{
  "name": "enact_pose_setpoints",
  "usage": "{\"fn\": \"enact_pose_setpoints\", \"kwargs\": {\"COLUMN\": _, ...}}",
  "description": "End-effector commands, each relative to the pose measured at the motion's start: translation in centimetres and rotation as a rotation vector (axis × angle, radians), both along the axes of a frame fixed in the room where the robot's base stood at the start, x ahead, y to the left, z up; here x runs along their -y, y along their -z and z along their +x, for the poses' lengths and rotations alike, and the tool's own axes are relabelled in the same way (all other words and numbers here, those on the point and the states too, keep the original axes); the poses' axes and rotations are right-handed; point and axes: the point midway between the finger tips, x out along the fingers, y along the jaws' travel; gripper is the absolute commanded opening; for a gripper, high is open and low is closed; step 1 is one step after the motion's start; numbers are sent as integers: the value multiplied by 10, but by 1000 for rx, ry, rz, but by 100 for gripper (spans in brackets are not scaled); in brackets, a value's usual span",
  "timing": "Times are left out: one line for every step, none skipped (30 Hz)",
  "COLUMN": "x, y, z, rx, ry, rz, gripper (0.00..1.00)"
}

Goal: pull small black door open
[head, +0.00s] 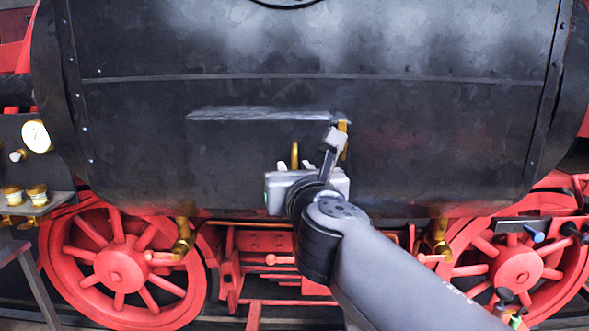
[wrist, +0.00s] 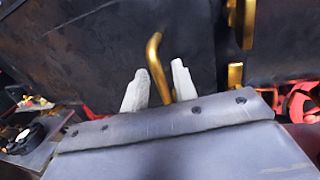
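The small black door (head: 235,150) is a dark rectangular panel on the side of the black boiler, and it appears closed. A brass handle (head: 295,155) stands on it, seen in the wrist view as a bent gold bar (wrist: 156,62). Brass hinge-like pieces (wrist: 235,75) show at the door's right edge. My gripper (head: 282,166) is at the handle's lower part. In the wrist view its two pale fingers (wrist: 158,88) are apart, with the handle's lower end between them and gaps visible. Whether a finger touches the handle is unclear.
The black boiler (head: 430,130) fills the area around the door. Red spoked wheels (head: 115,262) stand below at left and right. A gauge (head: 36,136) and brass cups are at far left. Brass valves (head: 181,240) hang under the boiler.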

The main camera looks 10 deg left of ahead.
Motion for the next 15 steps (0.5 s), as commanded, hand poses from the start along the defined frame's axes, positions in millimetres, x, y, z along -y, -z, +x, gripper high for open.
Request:
{"fn": "enact_pose_setpoints", "kwargs": {"x": -2, "y": 0, "z": 3, "rx": -1, "ry": 0, "rz": 0, "gripper": 27}}
{"fn": "enact_pose_setpoints", "kwargs": {"x": -2, "y": 0, "z": 5, "rx": 0, "ry": 0, "rz": 1, "gripper": 27}}
{"fn": "enact_pose_setpoints", "kwargs": {"x": -3, "y": 0, "z": 6, "rx": 0, "ry": 0, "rz": 1, "gripper": 27}}
{"fn": "enact_pose_setpoints", "kwargs": {"x": -3, "y": 0, "z": 7, "rx": 0, "ry": 0, "rz": 1, "gripper": 27}}
{"fn": "enact_pose_setpoints", "kwargs": {"x": -3, "y": 0, "z": 8, "rx": 0, "ry": 0, "rz": 1, "gripper": 27}}
{"fn": "enact_pose_setpoints", "kwargs": {"x": -4, "y": 0, "z": 8, "rx": -1, "ry": 0, "rz": 2, "gripper": 27}}
{"fn": "enact_pose_setpoints", "kwargs": {"x": -4, "y": 0, "z": 8, "rx": 0, "ry": 0, "rz": 1, "gripper": 27}}
{"fn": "enact_pose_setpoints", "kwargs": {"x": -4, "y": 0, "z": 8, "rx": -1, "ry": 0, "rz": 2, "gripper": 27}}
{"fn": "enact_pose_setpoints", "kwargs": {"x": -4, "y": 0, "z": 8, "rx": -1, "ry": 0, "rz": 2, "gripper": 27}}
{"fn": "enact_pose_setpoints", "kwargs": {"x": -4, "y": 0, "z": 8, "rx": -1, "ry": 0, "rz": 2, "gripper": 27}}
{"fn": "enact_pose_setpoints", "kwargs": {"x": -4, "y": 0, "z": 8, "rx": -1, "ry": 0, "rz": 2, "gripper": 27}}
{"fn": "enact_pose_setpoints", "kwargs": {"x": -4, "y": 0, "z": 8, "rx": -1, "ry": 0, "rz": 2, "gripper": 27}}
{"fn": "enact_pose_setpoints", "kwargs": {"x": -4, "y": 0, "z": 8, "rx": -1, "ry": 0, "rz": 2, "gripper": 27}}
{"fn": "enact_pose_setpoints", "kwargs": {"x": -4, "y": 0, "z": 8, "rx": -1, "ry": 0, "rz": 2, "gripper": 24}}
{"fn": "enact_pose_setpoints", "kwargs": {"x": -4, "y": 0, "z": 8, "rx": 0, "ry": 0, "rz": 1, "gripper": 21}}
